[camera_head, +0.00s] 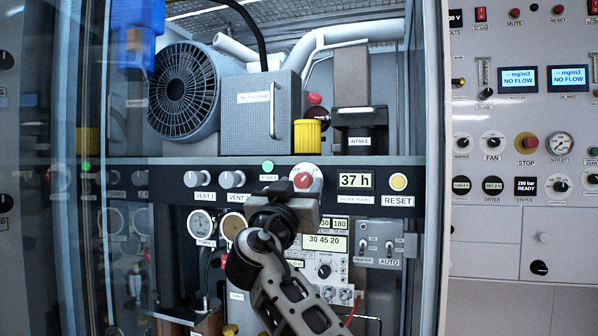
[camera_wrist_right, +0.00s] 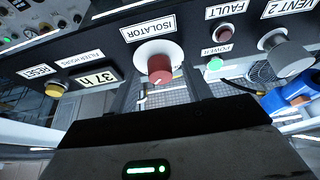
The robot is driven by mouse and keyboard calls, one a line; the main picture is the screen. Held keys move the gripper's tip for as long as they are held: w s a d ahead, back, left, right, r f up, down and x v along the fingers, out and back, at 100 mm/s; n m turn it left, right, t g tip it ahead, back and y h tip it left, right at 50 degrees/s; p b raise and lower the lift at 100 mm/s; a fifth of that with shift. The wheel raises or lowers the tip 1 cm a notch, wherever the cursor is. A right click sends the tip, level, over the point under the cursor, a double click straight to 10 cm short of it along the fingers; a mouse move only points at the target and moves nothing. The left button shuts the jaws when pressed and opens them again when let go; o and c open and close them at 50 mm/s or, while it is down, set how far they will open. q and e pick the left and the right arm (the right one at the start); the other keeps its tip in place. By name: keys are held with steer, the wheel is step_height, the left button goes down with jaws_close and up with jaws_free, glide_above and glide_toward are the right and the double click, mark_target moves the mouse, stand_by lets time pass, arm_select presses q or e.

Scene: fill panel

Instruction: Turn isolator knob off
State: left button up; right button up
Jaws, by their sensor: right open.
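The isolator knob (camera_head: 303,180) is red on a round white base, on the dark control strip. In the right wrist view, which is upside down, the red knob (camera_wrist_right: 160,68) sits under the ISOLATOR label (camera_wrist_right: 147,28). My right gripper (camera_head: 301,194) is just in front of and below the knob in the head view. In the wrist view the open jaws (camera_wrist_right: 161,92) straddle the line to the knob, with nothing held. Whether a finger touches the knob cannot be told. My left gripper is not in view.
On the strip, the VENT knobs (camera_head: 232,179) and green POWER light (camera_head: 268,166) lie left; the 37 h display (camera_head: 355,181) and yellow RESET button (camera_head: 398,182) lie right. The cabinet's right frame (camera_head: 434,200) stands nearby.

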steer(key=shift+w, duration=0.15)
steer(key=shift+c, duration=0.3)
steer(key=c, duration=0.9)
